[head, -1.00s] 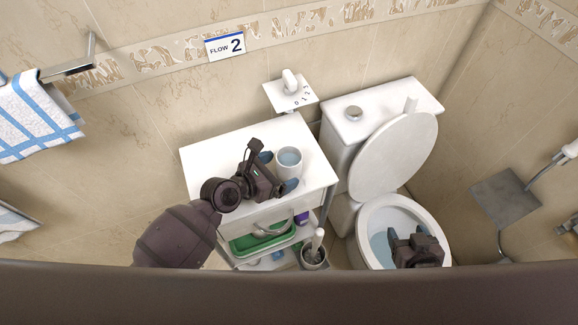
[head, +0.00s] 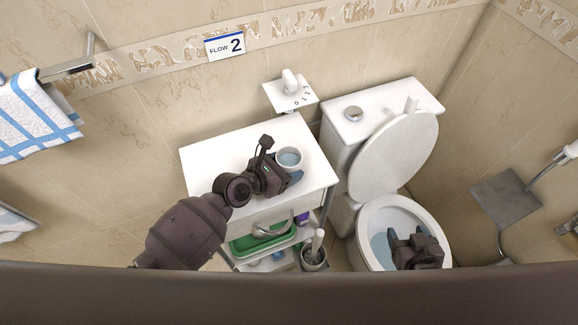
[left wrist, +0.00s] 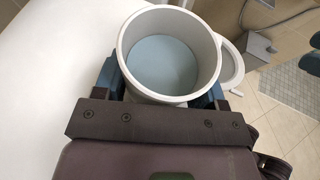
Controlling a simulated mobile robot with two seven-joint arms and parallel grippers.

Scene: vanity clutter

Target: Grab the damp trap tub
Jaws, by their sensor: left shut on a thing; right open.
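The damp trap tub (head: 289,157) is a round, pale grey-white tub with a flat blue-grey inside, upright on the white cabinet top (head: 214,154). My left gripper (head: 284,172) is at the tub's near side and covers part of its wall. In the left wrist view the tub (left wrist: 168,50) fills the space between the two blue fingers, one on each side of its wall, and the gripper (left wrist: 166,84) is shut on it. My right gripper (head: 410,238) is open and empty, in front of the toilet bowl.
A green tray (head: 258,243) and a toilet brush holder (head: 314,257) are below. The left part of the cabinet top is clear.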

